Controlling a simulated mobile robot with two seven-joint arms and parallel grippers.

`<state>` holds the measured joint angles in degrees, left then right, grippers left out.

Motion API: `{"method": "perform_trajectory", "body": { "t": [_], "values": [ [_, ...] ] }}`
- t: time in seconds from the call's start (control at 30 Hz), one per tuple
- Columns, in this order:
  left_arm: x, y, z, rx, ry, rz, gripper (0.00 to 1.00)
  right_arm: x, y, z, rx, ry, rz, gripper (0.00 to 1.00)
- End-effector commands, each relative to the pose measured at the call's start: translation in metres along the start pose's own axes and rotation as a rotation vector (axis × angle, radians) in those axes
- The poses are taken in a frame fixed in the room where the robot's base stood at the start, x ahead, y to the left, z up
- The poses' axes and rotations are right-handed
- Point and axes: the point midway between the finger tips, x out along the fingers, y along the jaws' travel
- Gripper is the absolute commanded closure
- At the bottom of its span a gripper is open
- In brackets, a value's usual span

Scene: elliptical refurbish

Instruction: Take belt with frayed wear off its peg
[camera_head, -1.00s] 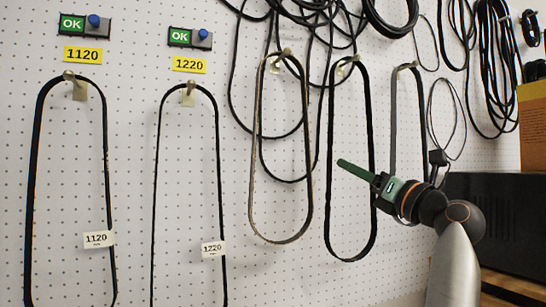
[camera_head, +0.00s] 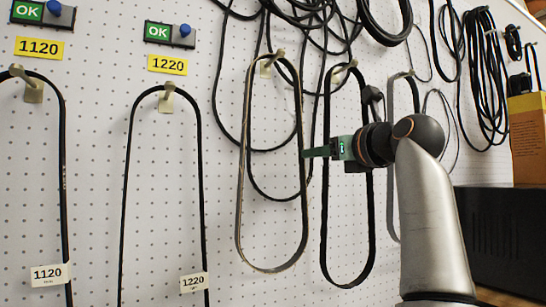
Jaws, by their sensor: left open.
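A belt with pale, tan, rough-looking edges (camera_head: 270,269) hangs as a long loop from a cream peg (camera_head: 268,66) on the pegboard; it looks like the frayed one. My left gripper (camera_head: 307,153) comes in from the right, with its green finger pointing left at the belt's right strand, about mid-height. The fingertip overlaps or nearly meets that strand in the picture; I cannot tell if they touch. The gripper is open, and its second finger is not clearly visible. The belt hangs freely on its peg. My right gripper is out of view.
A black belt (camera_head: 347,285) hangs just right, partly behind my gripper, with a grey belt (camera_head: 391,120) beyond. Belts tagged 1120 (camera_head: 63,170) and 1220 (camera_head: 125,190) hang left. Cords loop behind. A black box (camera_head: 505,235) stands at right.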

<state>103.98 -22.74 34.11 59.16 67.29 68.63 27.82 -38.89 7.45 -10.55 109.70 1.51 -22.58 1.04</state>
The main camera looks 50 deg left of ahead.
Motion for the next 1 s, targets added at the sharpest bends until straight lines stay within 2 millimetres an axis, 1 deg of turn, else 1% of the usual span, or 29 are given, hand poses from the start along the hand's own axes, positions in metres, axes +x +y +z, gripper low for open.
{"method": "perform_trajectory", "body": {
  "t": [0.03, 0.1, 0.27, 0.43, 0.53, 0.67, 0.87, 1.0],
  "values": [
    [0.008, 0.0, 0.001, 0.001, -0.001, 0.002, 0.59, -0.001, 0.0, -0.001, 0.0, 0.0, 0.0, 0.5],
    [0.014, 0.001, 0.0, 0.001, -0.001, 0.003, 0.59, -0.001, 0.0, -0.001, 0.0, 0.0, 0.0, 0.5],
    [0.025, 0.001, 0.003, 0.001, -0.003, 0.002, 0.59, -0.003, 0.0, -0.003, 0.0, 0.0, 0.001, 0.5],
    [0.051, 0.004, 0.011, 0.001, -0.002, 0.004, 0.59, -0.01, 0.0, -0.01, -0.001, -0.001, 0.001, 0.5],
    [0.063, 0.004, 0.009, 0.002, -0.002, 0.004, 0.59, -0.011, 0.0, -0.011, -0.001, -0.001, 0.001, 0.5],
    [0.07, 0.003, 0.009, 0.002, -0.003, 0.001, 0.59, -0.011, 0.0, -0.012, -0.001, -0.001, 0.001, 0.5],
    [0.07, 0.004, 0.008, 0.002, -0.003, 0.001, 0.59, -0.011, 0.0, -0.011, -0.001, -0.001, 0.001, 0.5],
    [0.07, 0.004, 0.008, 0.002, -0.003, 0.001, 0.74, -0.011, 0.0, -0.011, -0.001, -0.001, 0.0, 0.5]
  ]
}}
